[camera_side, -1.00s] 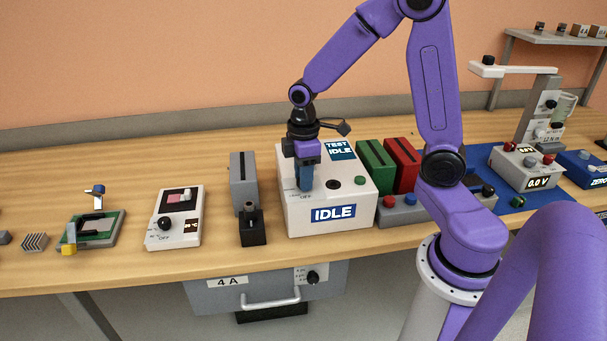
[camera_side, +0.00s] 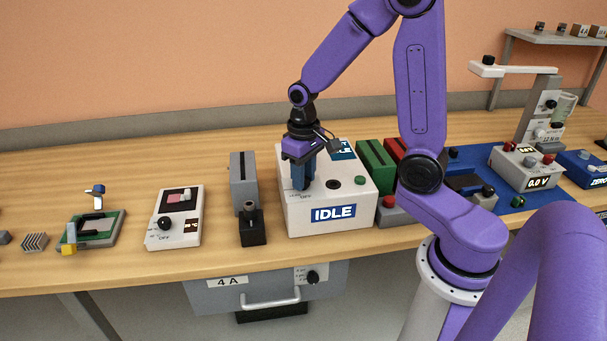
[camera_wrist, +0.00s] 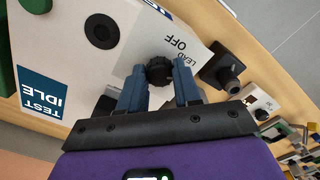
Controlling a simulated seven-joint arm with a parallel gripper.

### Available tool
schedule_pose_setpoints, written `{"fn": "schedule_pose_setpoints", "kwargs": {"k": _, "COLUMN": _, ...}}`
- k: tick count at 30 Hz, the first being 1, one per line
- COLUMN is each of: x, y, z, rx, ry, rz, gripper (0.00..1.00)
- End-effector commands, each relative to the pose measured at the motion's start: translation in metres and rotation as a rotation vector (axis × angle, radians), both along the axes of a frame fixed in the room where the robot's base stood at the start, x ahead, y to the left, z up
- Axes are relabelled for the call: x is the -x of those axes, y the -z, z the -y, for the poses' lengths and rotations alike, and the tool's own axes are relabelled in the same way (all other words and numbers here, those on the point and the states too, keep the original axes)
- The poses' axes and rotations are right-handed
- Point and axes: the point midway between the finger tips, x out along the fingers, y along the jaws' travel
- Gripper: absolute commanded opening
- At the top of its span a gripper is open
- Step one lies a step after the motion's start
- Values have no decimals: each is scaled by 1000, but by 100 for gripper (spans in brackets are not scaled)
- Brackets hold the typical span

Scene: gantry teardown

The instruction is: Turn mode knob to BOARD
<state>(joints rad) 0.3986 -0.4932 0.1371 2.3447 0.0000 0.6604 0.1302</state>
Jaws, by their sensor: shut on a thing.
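The white tester box (camera_side: 352,205) stands on the bench with a blue IDLE display (camera_side: 333,214) on its front. Its black mode knob (camera_wrist: 160,70) shows in the wrist view between my gripper's blue fingers, beside the printed words LEAD and OFF; BOARD cannot be read. My gripper (camera_wrist: 160,88) points down over the box top and is shut on the knob. In the side view my gripper (camera_side: 303,187) hides the knob. A blue TEST IDLE label (camera_wrist: 42,94) is on the box top.
A black round socket (camera_side: 333,185) and a green button (camera_side: 359,181) are on the box top. A black block with a post (camera_side: 252,225) and a grey slotted block (camera_side: 243,182) stand close on the left. Green (camera_side: 375,165) and red blocks stand on the right.

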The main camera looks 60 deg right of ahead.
Motion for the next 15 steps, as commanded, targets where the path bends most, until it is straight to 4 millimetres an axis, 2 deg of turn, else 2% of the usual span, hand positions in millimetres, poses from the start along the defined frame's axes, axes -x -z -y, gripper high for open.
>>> {"fn": "schedule_pose_setpoints", "kwargs": {"k": 6, "x": -1, "y": -1, "z": 0, "rx": -1, "ry": 194, "rz": 3, "gripper": 2}}
{"fn": "schedule_pose_setpoints", "kwargs": {"k": 15, "x": -1, "y": -1, "z": -1, "rx": -1, "ry": 394, "rz": 3, "gripper": 2}}
